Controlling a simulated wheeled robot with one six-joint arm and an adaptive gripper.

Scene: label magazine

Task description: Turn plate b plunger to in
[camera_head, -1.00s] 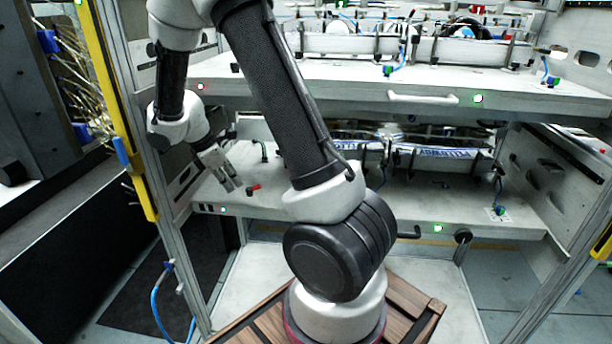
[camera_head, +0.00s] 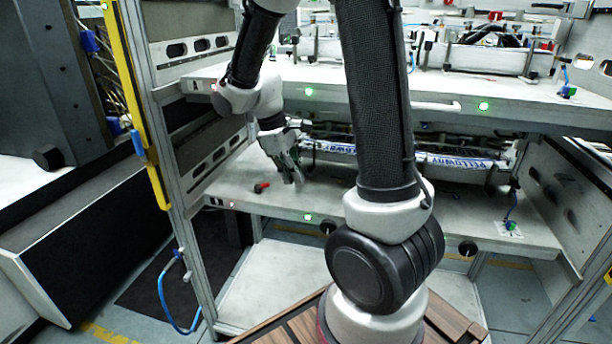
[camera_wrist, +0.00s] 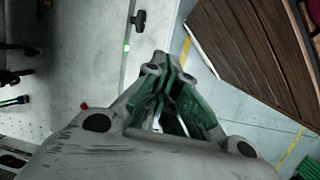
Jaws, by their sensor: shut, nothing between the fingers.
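The lower plate (camera_head: 240,195) is a pale slide-out shelf with lights and black knobs on its front edge. One round black knob (camera_head: 328,226) sits left of my arm, beside a green light, and another (camera_head: 467,248) sits right of it. A red-tipped black piece (camera_head: 262,187) lies on the plate's left part. I cannot tell which of these is the plate b plunger. My gripper (camera_head: 293,178) is shut and empty, pointing down over the plate, right of the red-tipped piece. In the wrist view my gripper (camera_wrist: 166,68) is beside the plate edge, apart from a black knob (camera_wrist: 139,20).
The upper plate (camera_head: 330,95) with its handle (camera_head: 437,106) overhangs the lower one. A left frame post (camera_head: 150,150) with a yellow strip and a blue hose (camera_head: 165,300) stand beside it. A label strip (camera_head: 465,161) runs at the back of the lower plate.

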